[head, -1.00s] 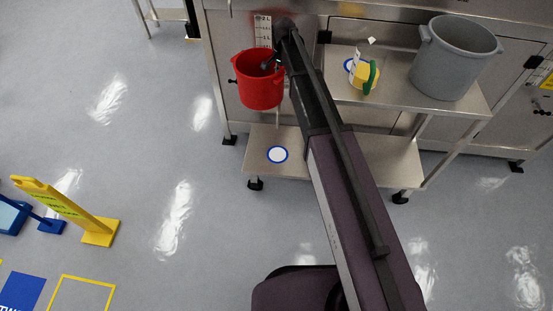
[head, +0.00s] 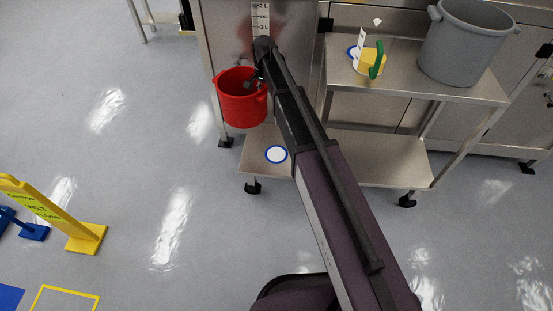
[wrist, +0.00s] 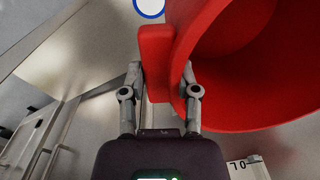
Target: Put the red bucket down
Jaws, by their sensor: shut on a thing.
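The red bucket (head: 242,103) hangs in the air from my gripper (head: 257,80), upright, left of the cart's lower shelf in the head view. In the wrist view my gripper (wrist: 163,84) is shut on a red tab at the bucket's rim, and the open red bucket (wrist: 245,65) fills the upper right. A white disc with a blue ring (head: 276,154) lies on the bare lower shelf (head: 365,158), just right of and below the bucket in the head view. Part of this shelf is hidden behind my arm.
The upper shelf (head: 410,80) holds a grey bucket (head: 465,42) and a yellow-and-green item (head: 369,61) beside another blue-ringed disc. A steel cabinet with a level scale stands behind. A yellow floor sign (head: 55,215) stands at left. The floor between is clear.

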